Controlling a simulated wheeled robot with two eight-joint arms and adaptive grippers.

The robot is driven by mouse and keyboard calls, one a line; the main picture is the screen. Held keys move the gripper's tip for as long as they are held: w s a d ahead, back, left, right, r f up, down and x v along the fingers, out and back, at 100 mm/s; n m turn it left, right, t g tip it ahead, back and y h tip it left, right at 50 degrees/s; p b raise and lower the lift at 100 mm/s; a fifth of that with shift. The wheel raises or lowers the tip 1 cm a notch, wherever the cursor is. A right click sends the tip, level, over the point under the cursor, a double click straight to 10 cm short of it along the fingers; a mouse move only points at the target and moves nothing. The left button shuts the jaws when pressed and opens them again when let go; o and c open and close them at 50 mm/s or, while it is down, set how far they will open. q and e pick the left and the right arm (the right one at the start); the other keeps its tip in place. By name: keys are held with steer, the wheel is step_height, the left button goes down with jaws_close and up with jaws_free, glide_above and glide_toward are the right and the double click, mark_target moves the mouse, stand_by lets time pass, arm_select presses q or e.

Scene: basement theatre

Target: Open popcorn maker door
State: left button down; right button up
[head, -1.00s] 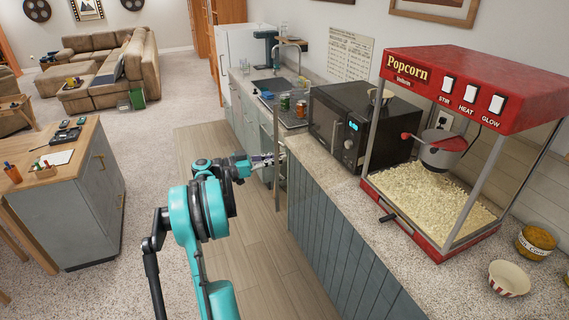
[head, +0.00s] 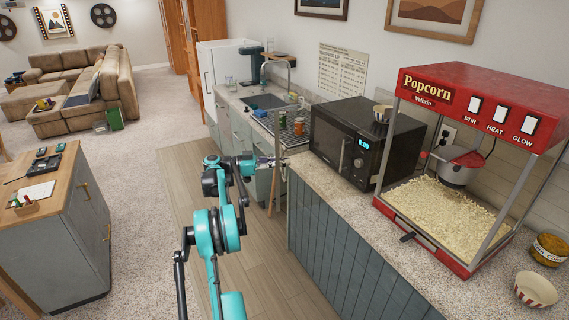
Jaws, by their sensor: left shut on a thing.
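The popcorn maker (head: 478,86) is a red-topped machine with clear sides on the right part of the counter. Popcorn (head: 448,208) lies inside, and a metal kettle (head: 460,166) hangs above it. My left gripper (head: 273,161) is well left of the machine, at the counter's front beside a thin upright post (head: 271,190). My right gripper is out of view.
A black microwave (head: 350,146) stands on the counter left of the popcorn maker. A striped bowl (head: 536,289) and a yellow tin (head: 548,250) stand right of it. A wooden-topped island (head: 60,190) is at left; the wooden floor strip between is open.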

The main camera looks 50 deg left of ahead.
arm_select(q)
steer(key=shift+s+a, duration=0.1)
steer(key=c, duration=1.9)
jaws_free()
steer(key=shift+s, duration=0.1)
steer(key=shift+a, duration=0.1)
steer(key=v, duration=1.2)
steer(key=shift+s, duration=0.1)
steer(key=shift+f, duration=0.1)
